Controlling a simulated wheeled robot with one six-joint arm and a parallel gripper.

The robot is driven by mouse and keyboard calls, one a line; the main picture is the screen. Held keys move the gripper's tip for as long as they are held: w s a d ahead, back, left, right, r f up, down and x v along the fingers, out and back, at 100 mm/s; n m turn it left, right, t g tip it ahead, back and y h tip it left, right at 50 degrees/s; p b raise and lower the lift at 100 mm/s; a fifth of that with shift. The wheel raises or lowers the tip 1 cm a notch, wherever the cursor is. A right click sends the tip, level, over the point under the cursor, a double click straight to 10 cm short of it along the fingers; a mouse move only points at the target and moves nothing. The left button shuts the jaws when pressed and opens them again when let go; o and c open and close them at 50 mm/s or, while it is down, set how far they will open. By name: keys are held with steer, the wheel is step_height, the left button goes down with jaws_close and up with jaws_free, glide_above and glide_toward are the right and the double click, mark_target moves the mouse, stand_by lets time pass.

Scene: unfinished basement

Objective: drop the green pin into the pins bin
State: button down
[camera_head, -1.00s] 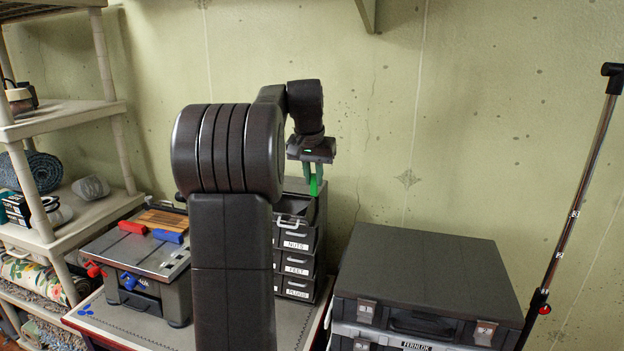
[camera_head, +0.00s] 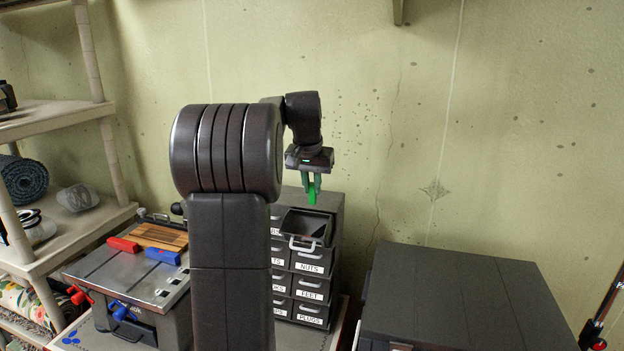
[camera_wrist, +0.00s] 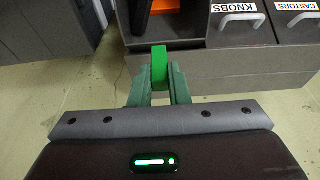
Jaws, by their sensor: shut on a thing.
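My gripper (camera_head: 313,190) is shut on the green pin (camera_head: 313,197), which hangs upright between the fingers. In the wrist view the pin (camera_wrist: 159,66) shows between the green fingertips. I cannot read a label on that open drawer, and no pins label is legible. Drawers below it read NUTS, FEET and PLUGS. My arm hides the cabinet's left part.
A drawer labelled KNOBS (camera_wrist: 238,30) and one labelled CASTORS (camera_wrist: 297,28) show in the wrist view, near something orange (camera_wrist: 177,22). A large dark case (camera_head: 460,300) stands right. Shelving (camera_head: 60,120) is far left.

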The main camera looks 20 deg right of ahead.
step_height(320, 180, down, 2)
steer(key=shift+f+b, duration=0.15)
steer(key=shift+b, duration=0.55)
steer(key=c, duration=1.3)
jaws_free()
steer(key=v, duration=1.4)
